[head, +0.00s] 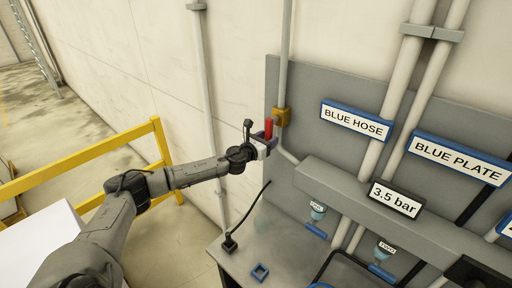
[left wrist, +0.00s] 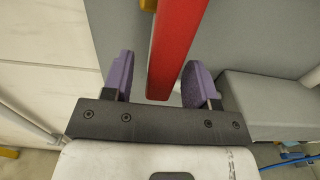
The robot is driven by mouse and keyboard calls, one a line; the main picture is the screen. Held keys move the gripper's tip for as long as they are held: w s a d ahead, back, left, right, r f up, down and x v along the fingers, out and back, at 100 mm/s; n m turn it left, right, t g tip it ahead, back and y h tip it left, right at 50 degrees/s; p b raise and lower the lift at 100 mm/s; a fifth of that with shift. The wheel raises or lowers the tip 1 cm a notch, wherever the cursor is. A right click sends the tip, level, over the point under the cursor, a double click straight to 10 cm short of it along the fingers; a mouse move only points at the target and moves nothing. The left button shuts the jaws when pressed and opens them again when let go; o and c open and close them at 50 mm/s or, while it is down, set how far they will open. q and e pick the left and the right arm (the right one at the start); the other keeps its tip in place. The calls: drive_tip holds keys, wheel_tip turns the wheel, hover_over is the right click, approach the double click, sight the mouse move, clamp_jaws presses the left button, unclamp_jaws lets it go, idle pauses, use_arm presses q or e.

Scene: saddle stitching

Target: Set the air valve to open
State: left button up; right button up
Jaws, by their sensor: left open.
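The air valve has a brass-yellow body (head: 282,117) on the grey vertical pipe at the left of the panel, and a red lever (head: 268,129). The lever shows large in the left wrist view (left wrist: 174,48) as a long red bar. My left gripper (head: 264,144) is at the lever. Its purple fingers (left wrist: 160,82) are open, one on each side of the bar, with visible gaps; the bar lies nearer the right finger. The valve body is mostly cut off at the top of the wrist view. My right gripper is not in view.
The grey panel (head: 320,92) carries pipes, a "BLUE HOSE" sign (head: 356,120), a "BLUE PLATE" sign (head: 459,160) and a "3.5 bar" display (head: 396,199). A grey bench (head: 266,240) stands below. A yellow railing (head: 80,155) is at left.

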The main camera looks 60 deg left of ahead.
use_arm(q)
drive_tip(key=p+v, duration=0.3)
drive_tip(key=v, duration=1)
drive_tip(key=shift+s+p, duration=0.2)
drive_tip(key=shift+p, duration=0.2)
drive_tip(key=shift+r, duration=0.1)
idle(0.8)
